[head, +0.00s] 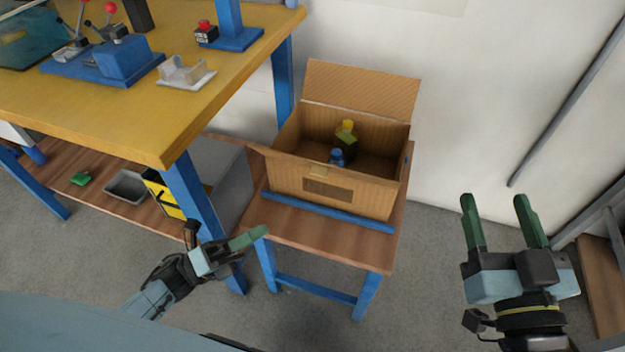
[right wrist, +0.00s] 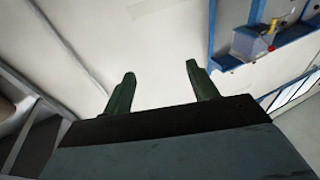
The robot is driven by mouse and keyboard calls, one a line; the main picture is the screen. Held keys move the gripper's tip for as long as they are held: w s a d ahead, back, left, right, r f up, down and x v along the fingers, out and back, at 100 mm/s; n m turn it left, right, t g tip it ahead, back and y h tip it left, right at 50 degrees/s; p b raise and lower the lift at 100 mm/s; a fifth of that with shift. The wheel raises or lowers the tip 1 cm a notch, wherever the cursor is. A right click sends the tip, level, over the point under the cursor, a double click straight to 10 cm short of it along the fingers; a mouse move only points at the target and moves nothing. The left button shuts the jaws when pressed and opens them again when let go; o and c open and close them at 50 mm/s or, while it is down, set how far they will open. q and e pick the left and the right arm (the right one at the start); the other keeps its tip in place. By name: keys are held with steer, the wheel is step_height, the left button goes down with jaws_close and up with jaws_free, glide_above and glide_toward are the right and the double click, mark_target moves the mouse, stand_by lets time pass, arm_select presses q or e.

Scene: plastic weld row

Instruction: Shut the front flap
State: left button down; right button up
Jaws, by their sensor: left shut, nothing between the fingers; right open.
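An open cardboard box (head: 285,180) sits on a small wooden table (head: 330,245) with blue legs. Its back flap (head: 360,90) stands up and leans back towards the wall. I cannot clearly tell the front flap from the front wall, which carries a dark printed patch and a small tan piece at its top edge. My left gripper (head: 262,233) is shut and empty, in front of the table's left corner. My right gripper (head: 495,198) is open and empty, right of the table; its fingers also show in the right wrist view (right wrist: 158,75).
A blue strip (head: 325,211) lies along the table before the box. A yellow-topped workbench (head: 150,125) with blue legs stands at the left, with fixtures on it and a lower shelf. A grey rack (head: 590,225) stands at the far right. Floor between table and rack is clear.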

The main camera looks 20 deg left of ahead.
mark_target(323, 172)
arm_select(q)
steer(key=w+a+r+b+x, duration=0.1)
steer(key=a+b+x, duration=0.1)
steer(key=x, duration=1)
steer(key=shift+w+d, duration=0.25)
steer(key=shift+w, duration=0.25)
arm_select(e)
steer(key=shift+s+a+r+t+y, duration=0.1)
steer(key=shift+s+r+t+y, duration=0.25)
steer(key=shift+r+t, duration=0.5)
steer(key=shift+s+r+t+y, duration=0.3)
steer(key=shift+r+t, duration=0.4)
steer(key=shift+r, duration=0.3)
steer(key=shift+s+a+r+t+y, duration=0.1)
steer(key=shift+s+r+t+y, duration=0.2)
steer(key=shift+r+t, duration=0.55)
arm_select(q)
steer(key=shift+r, duration=0.2)
